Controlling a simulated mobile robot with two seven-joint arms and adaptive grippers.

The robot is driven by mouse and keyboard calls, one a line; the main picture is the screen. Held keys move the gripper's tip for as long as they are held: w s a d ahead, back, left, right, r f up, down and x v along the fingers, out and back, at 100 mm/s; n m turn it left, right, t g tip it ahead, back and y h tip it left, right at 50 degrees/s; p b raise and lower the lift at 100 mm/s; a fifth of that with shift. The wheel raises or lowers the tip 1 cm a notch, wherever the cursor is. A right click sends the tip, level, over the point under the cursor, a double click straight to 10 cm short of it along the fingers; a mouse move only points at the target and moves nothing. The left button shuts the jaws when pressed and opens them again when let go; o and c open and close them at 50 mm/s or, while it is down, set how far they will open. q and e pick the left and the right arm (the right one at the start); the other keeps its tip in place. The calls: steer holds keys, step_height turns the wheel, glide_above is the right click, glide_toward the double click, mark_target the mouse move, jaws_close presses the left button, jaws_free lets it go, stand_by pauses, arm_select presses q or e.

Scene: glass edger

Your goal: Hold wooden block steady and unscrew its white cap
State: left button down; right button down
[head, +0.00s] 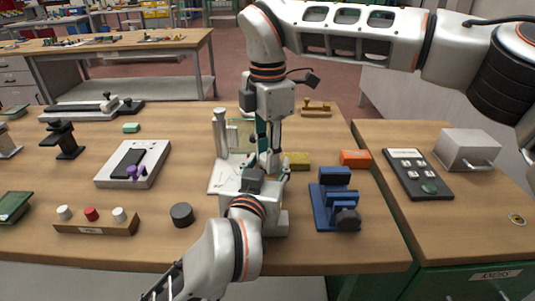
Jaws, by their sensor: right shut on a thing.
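A long wooden block (95,225) with a pale label lies at the front left of the bench. It carries a white cap (64,212), a red cap (91,213) and a second white cap (119,214). Both grippers are apart from it, to its right. My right gripper (266,160) points down beside the white fixture near the bench's middle. My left gripper (268,178) reaches in from the front, just below the right one. Its own wrist hides its fingers and anything between them.
The white fixture (219,135) stands close behind both grippers. A black round knob (181,215) lies left of my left wrist. A grey device (134,164) is left.

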steer(key=c, duration=1.7)
jaws_free()
steer(key=shift+r, duration=2.25)
steer(key=shift+c, duration=0.3)
steer(key=m, duration=0.1)
steer(key=r+m, duration=0.1)
steer(key=m, duration=0.1)
steer(key=r+m, duration=0.1)
steer(key=m, duration=0.3)
steer(key=r+m, duration=0.1)
steer(key=m, duration=0.1)
steer(key=shift+r+m, duration=0.15)
steer(key=shift+m, duration=0.25)
steer(key=shift+f, duration=3.95)
